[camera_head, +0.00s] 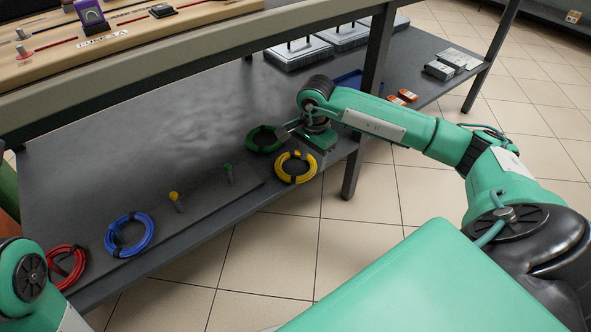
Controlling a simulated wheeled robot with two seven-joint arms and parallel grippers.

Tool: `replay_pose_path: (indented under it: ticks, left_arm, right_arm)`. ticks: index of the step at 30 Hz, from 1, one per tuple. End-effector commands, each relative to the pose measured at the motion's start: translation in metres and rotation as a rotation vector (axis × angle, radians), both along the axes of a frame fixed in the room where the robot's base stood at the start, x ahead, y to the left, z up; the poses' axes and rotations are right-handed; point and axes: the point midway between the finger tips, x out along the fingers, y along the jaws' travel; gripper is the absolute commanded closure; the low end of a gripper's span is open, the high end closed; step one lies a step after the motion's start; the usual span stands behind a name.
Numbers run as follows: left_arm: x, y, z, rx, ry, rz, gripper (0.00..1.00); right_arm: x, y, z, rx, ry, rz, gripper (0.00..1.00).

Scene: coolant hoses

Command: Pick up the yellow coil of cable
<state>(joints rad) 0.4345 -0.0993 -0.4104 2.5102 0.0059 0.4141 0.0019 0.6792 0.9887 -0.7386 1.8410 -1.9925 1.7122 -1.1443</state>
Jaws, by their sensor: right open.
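The yellow coil of cable (295,180) lies near the front edge of the grey lower shelf, with dark ties around its ring. My right gripper (318,153) is over the shelf just above and to the right of the yellow coil. It is open, and the arm comes in from the right. Its fingers are small and partly hidden, and I cannot tell whether they touch the coil. My left gripper is out of view; only a green part of my left arm shows at the lower left.
A green coil (264,139) lies just behind the yellow one. A blue coil (129,234) and a red coil (66,266) lie farther left. A table leg (353,178) is close on the right; the upper bench (210,42) overhangs the shelf.

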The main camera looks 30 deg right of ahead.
Motion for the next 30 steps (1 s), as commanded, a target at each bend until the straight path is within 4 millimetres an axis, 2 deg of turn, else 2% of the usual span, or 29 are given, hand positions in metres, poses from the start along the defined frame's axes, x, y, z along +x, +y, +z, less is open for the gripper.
replay_pose_path:
  ticks: [12,23,26,30]
  left_arm:
    - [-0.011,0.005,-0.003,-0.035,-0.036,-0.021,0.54]
    - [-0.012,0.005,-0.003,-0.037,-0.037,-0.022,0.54]
    - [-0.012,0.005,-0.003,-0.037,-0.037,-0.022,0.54]
    - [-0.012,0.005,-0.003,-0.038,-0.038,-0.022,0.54]
  right_arm:
    - [0.003,0.006,-0.046,0.002,0.001,-0.001,0.54]
    - [0.003,0.006,-0.051,0.0,-0.001,-0.001,0.54]
    - [0.003,0.006,-0.051,0.0,-0.001,-0.001,0.69]
    - [0.003,0.006,-0.051,0.0,-0.001,-0.001,0.97]
